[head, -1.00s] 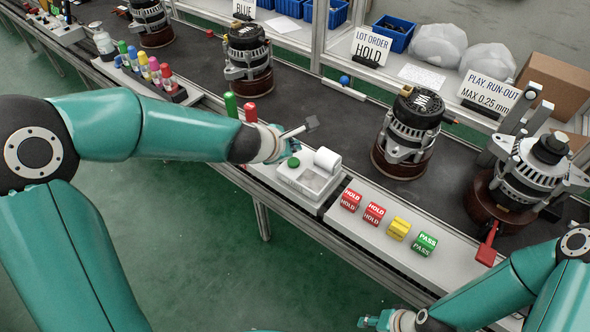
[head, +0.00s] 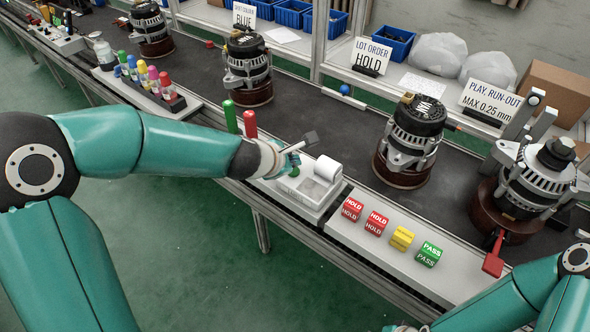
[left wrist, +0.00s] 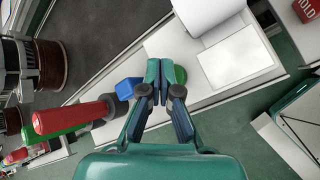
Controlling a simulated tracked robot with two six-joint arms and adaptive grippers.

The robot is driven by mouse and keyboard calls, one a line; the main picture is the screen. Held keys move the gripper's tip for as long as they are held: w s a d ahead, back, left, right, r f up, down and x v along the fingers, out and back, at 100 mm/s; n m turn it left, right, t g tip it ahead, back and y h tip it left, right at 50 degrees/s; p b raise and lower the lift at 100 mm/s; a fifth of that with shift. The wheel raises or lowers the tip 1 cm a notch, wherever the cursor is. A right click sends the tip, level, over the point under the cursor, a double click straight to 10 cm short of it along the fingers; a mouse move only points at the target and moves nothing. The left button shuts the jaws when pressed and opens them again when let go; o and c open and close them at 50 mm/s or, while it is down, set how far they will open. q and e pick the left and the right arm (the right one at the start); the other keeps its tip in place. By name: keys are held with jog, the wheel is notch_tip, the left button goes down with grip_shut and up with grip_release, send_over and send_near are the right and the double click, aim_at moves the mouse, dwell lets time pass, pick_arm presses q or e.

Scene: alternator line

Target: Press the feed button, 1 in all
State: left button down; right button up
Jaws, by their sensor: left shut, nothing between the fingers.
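The feed button is a round green button on a pale printer unit (head: 316,193) with a paper roll at the front edge of the line. In the left wrist view the green button (left wrist: 180,74) shows just beside and partly behind my fingertips. My left gripper (head: 291,166) is shut and empty, over the button end of the printer. It also shows in the left wrist view (left wrist: 160,72), fingers together. Whether the fingertips touch the button I cannot tell. Of my right gripper, only a small part (head: 400,327) shows at the bottom edge of the head view, its fingers hidden.
Red, yellow and green blocks (head: 403,238) lie on a pale tray right of the printer. Green and red markers (head: 250,124) stand left of it. Alternators (head: 411,140) stand on the dark conveyor behind.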

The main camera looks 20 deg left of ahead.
dwell(0.7)
pick_arm(q)
jog(key=shift+f+b, duration=0.3)
jog(key=shift+f, duration=0.1)
jog(key=shift+f+b, duration=0.55)
jog(key=shift+b, duration=0.05)
dwell(0.5)
jog(key=shift+r, duration=0.1)
dwell(0.4)
jog(key=shift+r+p, duration=0.9)
jog(key=shift+p, duration=0.1)
notch_tip(320, 180, up, 5)
jog(key=p, duration=0.5)
dwell(0.4)
